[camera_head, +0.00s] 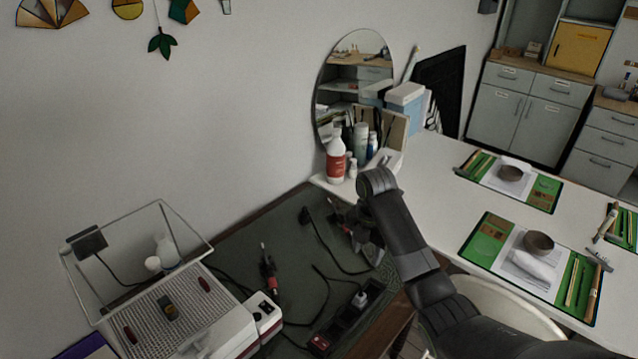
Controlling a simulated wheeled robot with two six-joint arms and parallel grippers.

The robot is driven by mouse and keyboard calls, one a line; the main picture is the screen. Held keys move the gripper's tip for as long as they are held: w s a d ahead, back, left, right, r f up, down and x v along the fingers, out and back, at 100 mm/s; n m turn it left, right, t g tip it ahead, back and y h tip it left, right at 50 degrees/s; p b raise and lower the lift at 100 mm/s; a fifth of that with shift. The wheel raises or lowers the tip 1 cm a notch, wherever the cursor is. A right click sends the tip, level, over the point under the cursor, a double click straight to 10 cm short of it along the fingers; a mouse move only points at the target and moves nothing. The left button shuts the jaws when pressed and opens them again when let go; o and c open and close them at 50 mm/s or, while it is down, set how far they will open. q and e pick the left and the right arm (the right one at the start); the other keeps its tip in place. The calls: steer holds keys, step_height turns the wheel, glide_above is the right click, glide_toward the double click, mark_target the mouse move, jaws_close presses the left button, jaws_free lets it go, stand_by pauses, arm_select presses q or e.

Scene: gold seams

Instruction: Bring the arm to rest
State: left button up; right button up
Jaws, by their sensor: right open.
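My right arm (425,280) comes in from the lower right and reaches over the white table's near end. It bends at a dark elbow-like joint (378,185) beside the bottles. My right gripper (355,228) hangs below that joint, over the dark green mat (280,245). It is open, and I see nothing held in it. Its fingertips are small and dark against the mat, so their exact gap is hard to make out. My left gripper is not in view.
A white-and-red bottle (335,160) and other containers stand by a round mirror (345,75), close to the arm. A soldering tool (269,272), black cables and a power strip (345,320) lie on the mat. Green work mats (480,240) occupy the white table (430,165).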

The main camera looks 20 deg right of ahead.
steer(key=shift+s, duration=0.1)
steer(key=s+d+f+m+t, duration=0.1)
steer(key=s+f+m, duration=0.45)
steer(key=s, duration=0.25)
steer(key=s+f+m+t, duration=0.1)
steer(key=s+f+m, duration=0.45)
steer(key=s, duration=0.35)
steer(key=s+d+r+m+t+h, duration=0.1)
steer(key=s+r+m, duration=0.1)
steer(key=s+m, duration=0.6)
steer(key=s+r+m+t+h, duration=0.1)
steer(key=s+r+m, duration=0.2)
steer(key=s+m, duration=0.5)
step_height(320, 180, down, 26)
steer(key=s+d+n+g+b, duration=0.2)
steer(key=s+f+b, duration=0.1)
steer(key=s+f, duration=0.6)
steer(key=f, duration=0.2)
steer(key=s+a+f+y+b, duration=0.1)
steer(key=s+f, duration=0.7)
steer(key=f, duration=0.2)
steer(key=shift+a+f+g+b, duration=0.2)
steer(key=shift+a+g+b, duration=0.1)
steer(key=shift+g+b, duration=0.1)
